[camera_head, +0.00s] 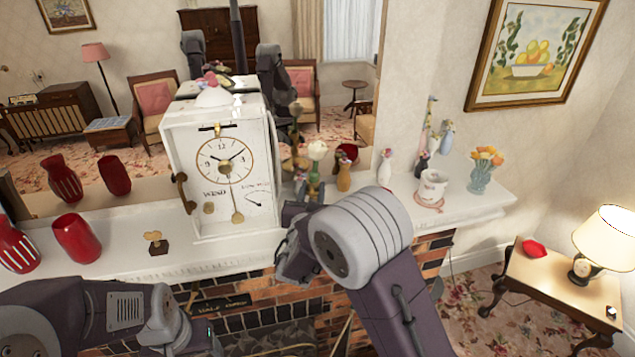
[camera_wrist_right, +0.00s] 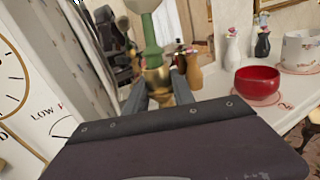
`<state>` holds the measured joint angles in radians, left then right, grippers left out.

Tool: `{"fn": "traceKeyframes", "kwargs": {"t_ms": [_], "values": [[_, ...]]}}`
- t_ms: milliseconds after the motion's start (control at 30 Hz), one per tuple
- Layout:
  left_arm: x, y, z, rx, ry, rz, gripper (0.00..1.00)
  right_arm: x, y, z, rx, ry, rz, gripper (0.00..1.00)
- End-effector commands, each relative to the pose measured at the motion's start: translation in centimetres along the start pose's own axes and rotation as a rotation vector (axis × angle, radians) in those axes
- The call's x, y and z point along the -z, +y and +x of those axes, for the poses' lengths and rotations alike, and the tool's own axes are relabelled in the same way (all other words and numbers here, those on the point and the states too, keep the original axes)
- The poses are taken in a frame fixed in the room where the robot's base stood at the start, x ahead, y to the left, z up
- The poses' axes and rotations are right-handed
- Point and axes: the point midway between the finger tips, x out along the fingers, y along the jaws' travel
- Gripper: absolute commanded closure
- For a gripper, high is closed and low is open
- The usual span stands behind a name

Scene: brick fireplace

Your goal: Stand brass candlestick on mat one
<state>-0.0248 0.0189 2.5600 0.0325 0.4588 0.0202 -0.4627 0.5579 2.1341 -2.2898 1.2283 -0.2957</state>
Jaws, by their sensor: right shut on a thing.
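My right gripper (camera_wrist_right: 158,85) is shut on a brass piece (camera_wrist_right: 155,76), which I take for the brass candlestick, over the mantel just right of the clock. A green stem with a white globe (camera_wrist_right: 146,20) lines up above the brass; I cannot tell whether they are joined.
The white clock (camera_head: 225,170) stands close left of my right gripper. A tan vase (camera_wrist_right: 194,72), the red bowl (camera_wrist_right: 257,82) and the white cup (camera_head: 432,184) stand to the right. Red vases (camera_head: 76,238) stand at left. A mirror backs the mantel (camera_head: 150,265).

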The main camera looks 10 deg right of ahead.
Motion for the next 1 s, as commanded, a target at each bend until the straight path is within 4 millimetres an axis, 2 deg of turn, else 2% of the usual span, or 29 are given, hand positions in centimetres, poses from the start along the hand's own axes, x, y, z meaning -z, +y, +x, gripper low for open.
{"fn": "traceKeyframes", "kwargs": {"t_ms": [167, 433, 467, 500, 533, 800, 933, 1000], "values": [[0.0, 0.0, 0.0, 0.0, 0.0, 0.0, 0.33, -0.4, 0.1, 0.0, -0.001, -0.01, 0.004, 1.0], [-0.1, 0.0, 0.7, 0.0, 0.0, 0.0, 0.33, 0.2, 0.0, 0.0, 0.0, -0.01, 0.005, 1.0], [-0.1, 0.0, 0.6, 0.0, 0.0, 0.0, 0.33, 0.4, 0.0, 0.0, 0.0, -0.001, 0.002, 0.65], [-0.1, 0.0, 0.6, 0.0, 0.0, 0.0, 0.33, 0.4, 0.0, 0.0, 0.0, -0.001, 0.002, 0.53], [-0.1, 0.0, 0.6, 0.0, 0.0, 0.0, 0.33, 0.4, 0.0, 0.0, 0.0, -0.001, 0.002, 0.48], [-0.1, 0.0, 0.5, 0.0, 0.0, 0.0, 0.33, 0.4, 0.0, 0.0, 0.0, 0.0, 0.001, 0.48], [0.1, 0.0, -0.5, 0.0, 0.0, 0.0, 0.33, -0.4, 0.0, 0.0, 0.0, 0.0, 0.0, 0.48], [-0.1, 0.0, 0.8, 0.0, 0.0, 0.0, 0.33, 0.3, 0.2, -1.2, -0.005, -0.001, 0.002, 0.48]]}}
